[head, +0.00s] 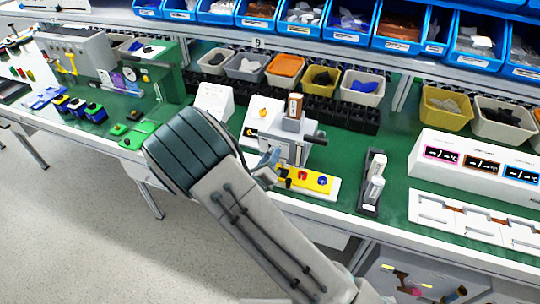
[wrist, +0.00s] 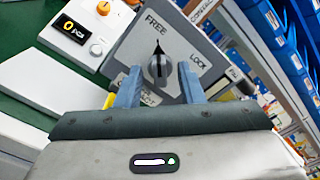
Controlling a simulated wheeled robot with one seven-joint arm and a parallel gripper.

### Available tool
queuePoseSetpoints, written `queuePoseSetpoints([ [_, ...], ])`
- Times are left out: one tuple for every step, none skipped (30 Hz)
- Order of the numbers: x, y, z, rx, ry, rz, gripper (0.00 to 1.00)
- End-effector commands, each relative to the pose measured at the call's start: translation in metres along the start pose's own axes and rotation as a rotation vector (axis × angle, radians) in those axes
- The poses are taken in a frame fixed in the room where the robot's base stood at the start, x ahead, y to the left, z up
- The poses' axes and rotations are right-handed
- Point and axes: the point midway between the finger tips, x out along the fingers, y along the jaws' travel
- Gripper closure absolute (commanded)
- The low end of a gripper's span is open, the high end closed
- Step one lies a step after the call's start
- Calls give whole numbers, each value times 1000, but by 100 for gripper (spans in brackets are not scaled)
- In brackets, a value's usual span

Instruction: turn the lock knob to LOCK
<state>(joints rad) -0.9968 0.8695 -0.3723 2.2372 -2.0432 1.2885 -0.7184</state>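The lock knob (wrist: 158,66) is a dark round knob with a black pointer, on a grey panel (wrist: 185,40). Its pointer is up, toward the FREE label (wrist: 155,24). The LOCK label (wrist: 197,61) is to its right, and another label, partly hidden by my fingers, is below. My gripper (wrist: 158,70) is open, with one blue-grey finger on each side of the knob and gaps between. Whether the fingertips reach its depth is unclear. In the head view my gripper (head: 268,168) is at the front of the grey device (head: 290,148); the knob cannot be made out there.
A white box with a small display and an orange knob (wrist: 96,50) stands left of the panel. A yellow-and-white strip with coloured buttons (head: 308,181) lies close to my gripper. Bins (head: 323,78) line the back of the green bench.

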Motion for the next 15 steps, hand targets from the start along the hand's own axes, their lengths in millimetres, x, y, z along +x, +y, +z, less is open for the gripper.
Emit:
queuePoseSetpoints([
  [2,0,0,0,0,0,65],
  [3,0,0,0,0,0,65],
  [3,0,0,0,0,0,65],
  [3,0,0,0,0,1,65],
  [3,0,0,0,0,1,65],
  [3,0,0,0,0,1,65],
  [3,0,0,0,0,1,65],
  [3,0,0,0,0,0,65],
  [3,0,0,0,0,0,65],
  [3,0,0,0,0,0,71],
  [3,0,0,0,0,0,79],
  [3,0,0,0,0,0,90],
  [3,0,0,0,0,0,97],
  [3,0,0,0,0,0,96],
  [3,0,0,0,0,0,96],
])
